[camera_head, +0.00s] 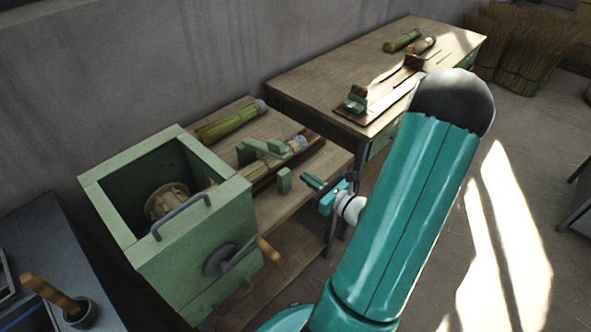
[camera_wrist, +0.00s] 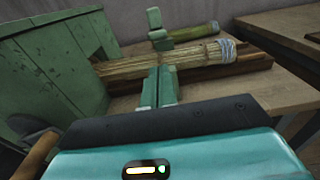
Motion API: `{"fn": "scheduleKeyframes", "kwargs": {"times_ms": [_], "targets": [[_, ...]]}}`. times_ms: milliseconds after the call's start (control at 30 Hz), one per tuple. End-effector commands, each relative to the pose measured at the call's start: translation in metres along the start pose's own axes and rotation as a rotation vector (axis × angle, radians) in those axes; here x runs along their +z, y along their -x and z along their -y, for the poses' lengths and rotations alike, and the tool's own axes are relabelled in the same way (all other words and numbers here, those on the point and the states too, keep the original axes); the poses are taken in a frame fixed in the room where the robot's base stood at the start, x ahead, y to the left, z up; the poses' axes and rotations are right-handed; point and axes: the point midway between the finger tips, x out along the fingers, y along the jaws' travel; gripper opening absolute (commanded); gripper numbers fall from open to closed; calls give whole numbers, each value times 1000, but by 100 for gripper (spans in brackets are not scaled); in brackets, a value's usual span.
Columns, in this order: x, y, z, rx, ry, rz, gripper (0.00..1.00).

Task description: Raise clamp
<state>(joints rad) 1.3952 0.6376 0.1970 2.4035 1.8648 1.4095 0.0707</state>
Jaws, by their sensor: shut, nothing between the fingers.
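The green clamp (camera_head: 262,147) sits at the broom bundle on the bench, its bar reaching over or close to the bundle. A short green block (camera_head: 284,181) stands on the near side. In the wrist view the clamp's upright part (camera_wrist: 154,20) shows behind the bundle, and my fingers hide what is nearer. The straw bundle (camera_wrist: 200,60) with a blue-white band runs out of the green box. My gripper (camera_head: 310,181) is shut and empty, right of the short block in the head view. Its fingers (camera_wrist: 158,86) point at the bundle; I cannot tell whether they touch anything.
The green winding box (camera_head: 190,240) has a crank with a wooden handle (camera_head: 268,249) at its front. Another green bundle (camera_head: 230,120) lies behind on the bench. A second table (camera_head: 340,70) holds a wooden jig. Open floor lies to the right.

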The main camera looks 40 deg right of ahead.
Motion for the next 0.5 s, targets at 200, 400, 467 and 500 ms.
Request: {"fn": "scheduleKeyframes", "kwargs": {"times_ms": [200,400,467,500], "targets": [[0,-33,-1,3,0,2,0],[0,-69,0,2,1,1,0],[0,-76,0,2,0,1,0],[0,-81,0,1,0,1,0]]}}
